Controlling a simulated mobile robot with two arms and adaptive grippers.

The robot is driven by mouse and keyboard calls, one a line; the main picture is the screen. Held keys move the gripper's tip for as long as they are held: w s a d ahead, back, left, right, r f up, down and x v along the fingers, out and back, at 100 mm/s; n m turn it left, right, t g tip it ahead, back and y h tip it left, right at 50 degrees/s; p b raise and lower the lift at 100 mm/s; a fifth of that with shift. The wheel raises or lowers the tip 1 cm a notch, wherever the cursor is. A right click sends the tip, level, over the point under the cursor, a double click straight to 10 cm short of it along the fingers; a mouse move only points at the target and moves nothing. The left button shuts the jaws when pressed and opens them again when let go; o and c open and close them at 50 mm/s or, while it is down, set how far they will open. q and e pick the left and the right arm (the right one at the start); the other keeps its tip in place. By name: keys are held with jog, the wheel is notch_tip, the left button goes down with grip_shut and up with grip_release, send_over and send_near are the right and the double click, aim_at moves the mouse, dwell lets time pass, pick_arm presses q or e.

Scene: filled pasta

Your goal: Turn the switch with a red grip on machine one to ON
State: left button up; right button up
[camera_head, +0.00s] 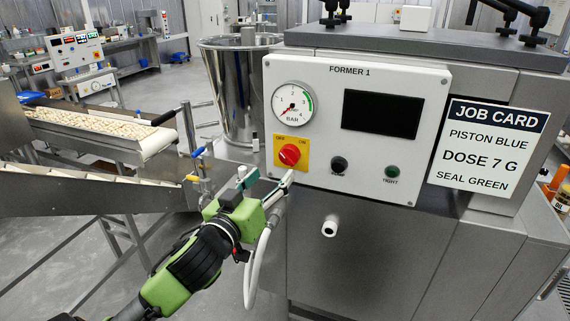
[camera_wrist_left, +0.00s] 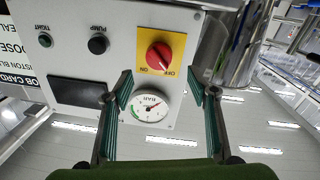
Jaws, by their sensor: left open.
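The red grip (camera_head: 289,155) sits on a yellow OFF/ON plate at the lower left of the FORMER 1 panel (camera_head: 320,72). The red grip (camera_wrist_left: 159,56) also shows, turned over, in the left wrist view. My left gripper (camera_head: 268,182) is open and empty, just below the switch and in front of the panel. In the wrist view the left gripper's fingers (camera_wrist_left: 158,82) stand apart on either side, with the grip beyond their tips. No contact with the grip shows. My right gripper is in neither view.
A pressure gauge (camera_head: 292,103) is above the switch, with a dark display (camera_head: 382,114) to the right. Black (camera_head: 339,164) and green (camera_head: 392,172) buttons sit right of the grip. A steel hopper (camera_head: 234,90) and conveyor (camera_head: 100,130) stand left. A white spout (camera_head: 330,226) sticks out below.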

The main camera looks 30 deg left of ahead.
aim_at(285, 159)
pick_arm(q)
jog(key=w, duration=0.2)
jog(key=w+a+p, duration=0.1)
jog(key=w, duration=0.2)
jog(key=w+p, duration=0.1)
jog(key=w, duration=0.2)
jog(key=shift+a+r, duration=0.2)
jog(key=shift+w+p, duration=0.35)
jog(key=shift+w, duration=0.05)
jog(key=c, duration=1.1)
